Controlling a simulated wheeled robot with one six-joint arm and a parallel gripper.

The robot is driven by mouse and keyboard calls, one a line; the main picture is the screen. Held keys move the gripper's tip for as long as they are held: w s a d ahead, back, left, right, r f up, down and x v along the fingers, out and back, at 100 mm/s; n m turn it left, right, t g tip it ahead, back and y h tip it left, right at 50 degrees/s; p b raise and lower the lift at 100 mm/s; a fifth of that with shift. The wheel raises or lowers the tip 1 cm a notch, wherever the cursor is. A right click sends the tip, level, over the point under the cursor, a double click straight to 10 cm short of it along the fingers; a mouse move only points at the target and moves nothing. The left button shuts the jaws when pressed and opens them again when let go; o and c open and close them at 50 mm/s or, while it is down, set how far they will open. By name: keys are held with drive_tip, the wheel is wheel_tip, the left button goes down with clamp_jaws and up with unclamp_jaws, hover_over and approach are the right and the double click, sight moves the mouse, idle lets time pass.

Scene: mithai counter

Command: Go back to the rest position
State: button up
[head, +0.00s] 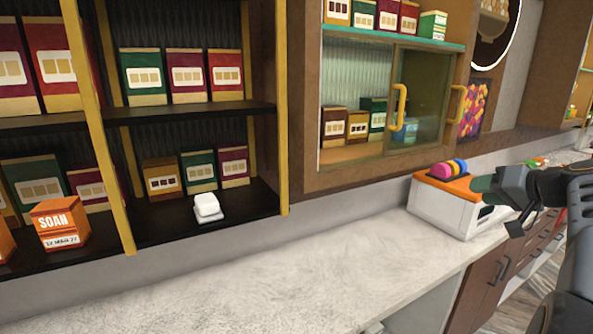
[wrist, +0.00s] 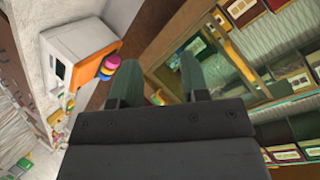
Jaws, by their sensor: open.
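My gripper (head: 484,184) is at the right of the head view, in front of the white machine with the orange top. In the wrist view its two green fingers (wrist: 160,78) stand apart with nothing between them. The fingers point toward the wooden cabinet with the glass door (wrist: 178,55). In the head view my dark arm comes in from the right edge.
The white machine (head: 445,210) with coloured discs (head: 448,168) stands on the pale counter (head: 290,285). Left are shelves with boxes, an orange SOAN box (head: 60,222) and a small white object (head: 208,207). A glass-fronted cabinet (head: 420,95) hangs behind. The front counter is clear.

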drive_tip(key=s+a+f+m+g+h, duration=0.1)
drive_tip(key=s+a+f+g+h, duration=0.2)
drive_tip(key=a+f, duration=0.45)
drive_tip(key=s+a+f+m+g, duration=0.1)
drive_tip(key=s+a+f+g, duration=0.4)
drive_tip(key=f, duration=0.4)
drive_tip(key=s+a+f+n+h, duration=0.1)
drive_tip(key=s+a+f+n, duration=0.4)
drive_tip(key=s+a, duration=0.6)
drive_tip(key=shift+s+a+f+n+h, duration=0.25)
drive_tip(key=shift+a+f+n+h, duration=0.15)
drive_tip(key=shift+a+f, duration=0.65)
